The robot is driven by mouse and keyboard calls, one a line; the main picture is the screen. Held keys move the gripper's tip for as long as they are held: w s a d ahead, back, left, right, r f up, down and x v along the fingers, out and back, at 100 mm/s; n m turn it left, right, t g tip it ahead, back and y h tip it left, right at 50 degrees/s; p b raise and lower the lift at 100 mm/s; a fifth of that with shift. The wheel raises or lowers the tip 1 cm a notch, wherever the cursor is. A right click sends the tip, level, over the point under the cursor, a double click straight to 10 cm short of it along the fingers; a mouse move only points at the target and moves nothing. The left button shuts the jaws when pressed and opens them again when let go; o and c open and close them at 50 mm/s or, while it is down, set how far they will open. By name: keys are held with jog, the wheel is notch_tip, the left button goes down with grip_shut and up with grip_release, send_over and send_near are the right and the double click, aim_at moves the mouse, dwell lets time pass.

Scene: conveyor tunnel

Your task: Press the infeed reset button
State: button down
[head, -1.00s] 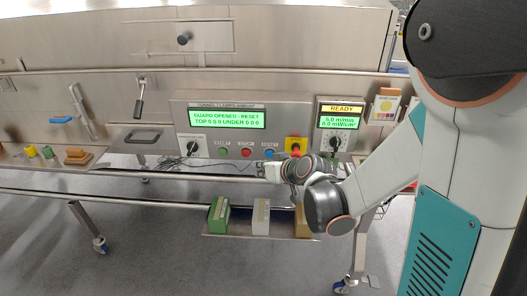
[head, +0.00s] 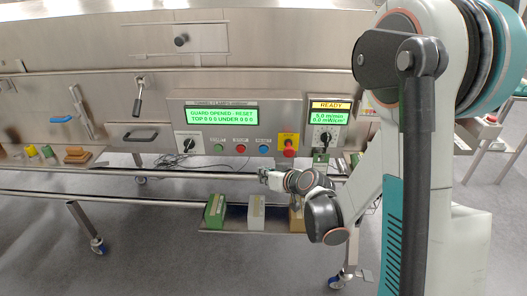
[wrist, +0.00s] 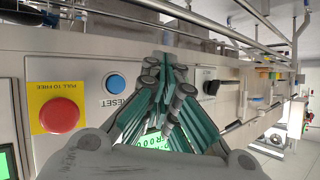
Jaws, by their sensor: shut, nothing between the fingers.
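The blue reset button (head: 263,149) sits on the front of the control panel, between the red stop button and the red emergency stop. In the wrist view the blue button (wrist: 116,82) is left of my fingers, with the word RESET beside it. My gripper (head: 265,177) is below the blue button in the head view, apart from it there. In the wrist view my gripper (wrist: 166,68) has its teal fingers closed together with nothing between them. The panel's green display (head: 222,115) reads "GUARD OPENED - RESET".
A red emergency stop (head: 289,152) on a yellow plate is right of the blue button. The red stop button (head: 241,149) and green button (head: 218,149) are left. A rail (head: 150,196) and a shelf with a green box (head: 214,211) lie below. A smaller panel (head: 327,124) reads READY.

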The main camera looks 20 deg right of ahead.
jog(key=w+d, duration=0.2)
jog(key=w, duration=0.5)
jog(key=shift+w+d+p, duration=0.25)
jog(key=shift+w+p, duration=0.1)
jog(key=shift+p, duration=0.05)
jog(key=shift+w, duration=0.15)
dwell(1.1)
jog(key=shift+w+d, duration=0.15)
jog(key=shift+w, duration=0.05)
jog(key=shift+w+d, duration=0.15)
jog(key=shift+w, duration=0.45)
dwell(1.0)
jog(key=shift+s, duration=0.1)
jog(key=shift+s+a+b, duration=0.3)
jog(key=shift+s+b, duration=0.1)
jog(key=shift+s, duration=0.5)
jog(key=shift+s+a+b, duration=0.15)
jog(key=shift+s+a, duration=0.1)
jog(key=shift+s, duration=0.55)
jog(key=shift+s+a+b, duration=0.2)
jog(key=shift+s+a, duration=0.05)
jog(key=shift+s, duration=0.5)
jog(key=shift+s+a+b, duration=0.15)
jog(key=shift+s+a, duration=0.1)
jog(key=shift+s, duration=0.55)
